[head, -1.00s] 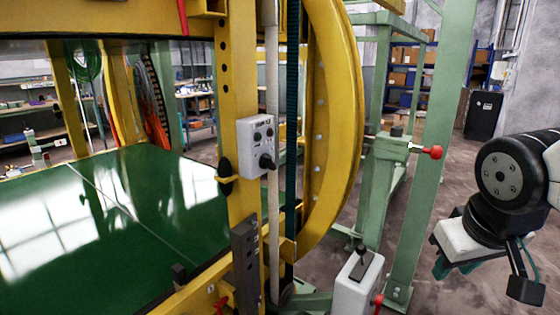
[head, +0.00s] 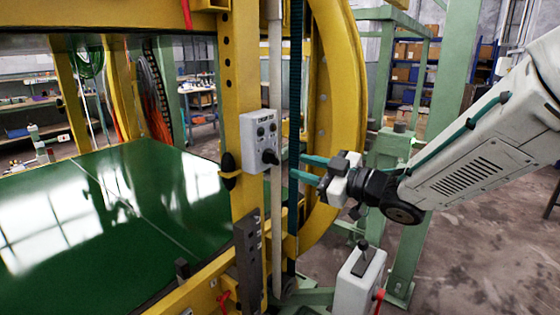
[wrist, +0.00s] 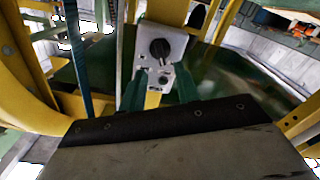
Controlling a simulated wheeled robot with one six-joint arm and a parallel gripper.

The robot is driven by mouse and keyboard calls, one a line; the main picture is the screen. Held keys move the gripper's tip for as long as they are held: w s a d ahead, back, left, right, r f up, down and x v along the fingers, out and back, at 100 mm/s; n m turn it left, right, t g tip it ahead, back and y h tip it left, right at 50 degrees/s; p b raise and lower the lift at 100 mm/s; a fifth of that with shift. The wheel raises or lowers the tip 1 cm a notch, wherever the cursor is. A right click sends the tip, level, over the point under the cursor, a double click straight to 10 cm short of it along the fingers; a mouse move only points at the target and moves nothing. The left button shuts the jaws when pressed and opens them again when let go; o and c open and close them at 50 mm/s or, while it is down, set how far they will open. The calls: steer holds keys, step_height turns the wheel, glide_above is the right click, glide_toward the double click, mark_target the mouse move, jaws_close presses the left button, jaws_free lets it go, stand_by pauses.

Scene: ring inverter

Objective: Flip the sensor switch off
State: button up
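A grey control box (head: 250,150) is mounted on the yellow upright. It carries a large black rotary knob (head: 270,157) low on its face and several small dark controls above. Its label is too small to read, so I cannot tell which control is the sensor switch. My gripper (head: 298,166) is just right of the box, its two green fingers apart and pointing at the knob, with nothing between them. In the wrist view the box (wrist: 174,45) and its knob (wrist: 160,48) are straight ahead, beyond the spread fingers (wrist: 158,92). I see no contact.
A yellow ring frame (head: 340,70) curves behind my gripper. A pale vertical rod (head: 275,215) and a dark toothed belt (head: 294,230) run close to the box. A green table surface (head: 100,220) lies left. A grey lever box (head: 358,280) stands below my arm.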

mark_target(277, 159)
steer(key=x, duration=0.7)
steer(key=shift+w+a, duration=0.1)
jaws_close()
